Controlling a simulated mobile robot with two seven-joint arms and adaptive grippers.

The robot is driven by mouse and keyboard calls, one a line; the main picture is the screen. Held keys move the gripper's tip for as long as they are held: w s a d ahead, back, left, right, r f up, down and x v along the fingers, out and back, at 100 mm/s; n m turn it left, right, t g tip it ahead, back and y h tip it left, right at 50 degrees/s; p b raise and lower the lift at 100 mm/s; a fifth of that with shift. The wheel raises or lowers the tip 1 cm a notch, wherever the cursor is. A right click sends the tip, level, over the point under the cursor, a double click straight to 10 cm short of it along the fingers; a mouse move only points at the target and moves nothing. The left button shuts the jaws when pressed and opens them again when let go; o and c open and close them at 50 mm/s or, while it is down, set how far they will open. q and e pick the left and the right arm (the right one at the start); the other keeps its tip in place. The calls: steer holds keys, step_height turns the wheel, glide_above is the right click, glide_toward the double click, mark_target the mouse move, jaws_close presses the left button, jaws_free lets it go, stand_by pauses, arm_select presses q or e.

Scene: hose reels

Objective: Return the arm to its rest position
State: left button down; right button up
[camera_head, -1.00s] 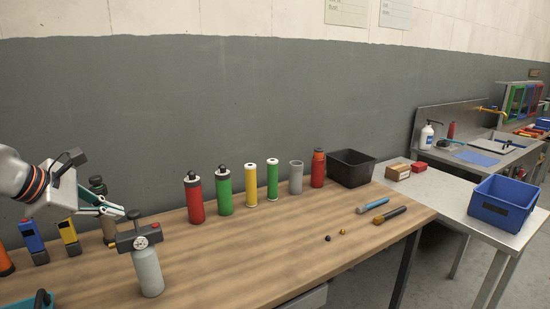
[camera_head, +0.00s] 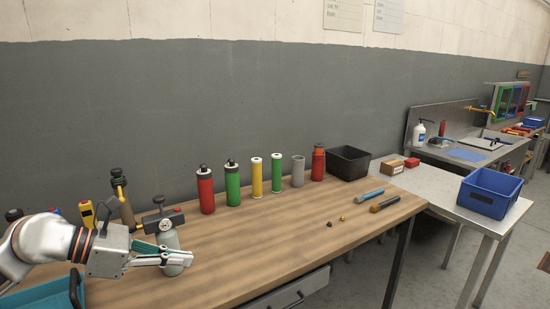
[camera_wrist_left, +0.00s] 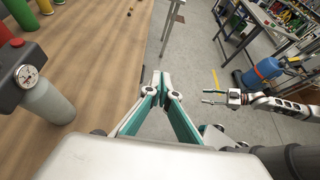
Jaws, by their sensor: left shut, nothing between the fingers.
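My left gripper (camera_head: 186,257) is shut and empty in the head view, in front of the lower part of a grey gauge cylinder (camera_head: 170,240). The cylinder stands upright on the wooden bench, and the gripper hides part of it. In the left wrist view my left fingertips (camera_wrist_left: 161,82) meet over the grey floor just off the bench edge, and the cylinder (camera_wrist_left: 48,102) stands to their left, apart from them. My right gripper (camera_wrist_left: 212,96) shows at the right of the wrist view, its fingers spread with nothing between them.
The wooden bench (camera_head: 255,262) carries a row of bottles, including a red one (camera_head: 206,192) and a green one (camera_head: 233,186). A black bin (camera_head: 348,163) is at the back. A teal tray (camera_head: 45,297) is front left. A blue tank (camera_wrist_left: 262,72) stands on the floor.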

arm_select(q)
steer(key=s+d+f+n+t+h, duration=0.35)
steer(key=d+n+t+h, duration=0.3)
steer(key=n, duration=0.95)
steer(key=s+a+f+n+t+y, duration=0.1)
steer(key=a+f+n+t+y, duration=0.15)
steer(key=f+n+y, duration=0.55)
steer(key=s+a+f+n+t+y, duration=0.1)
steer(key=s+a+f+n+y, duration=0.15)
steer(key=f+n, duration=0.85)
steer(key=s+a+f+n+g+y, duration=0.1)
steer(key=s+f+n+g+y, duration=0.3)
steer(key=s+f+n, duration=0.4)
steer(key=s+f, duration=0.4)
steer(key=f, duration=0.4)
steer(key=shift+s+a+f+n+g, duration=0.25)
steer(key=shift+s+a+n+g, duration=0.05)
steer(key=shift+g, duration=0.1)
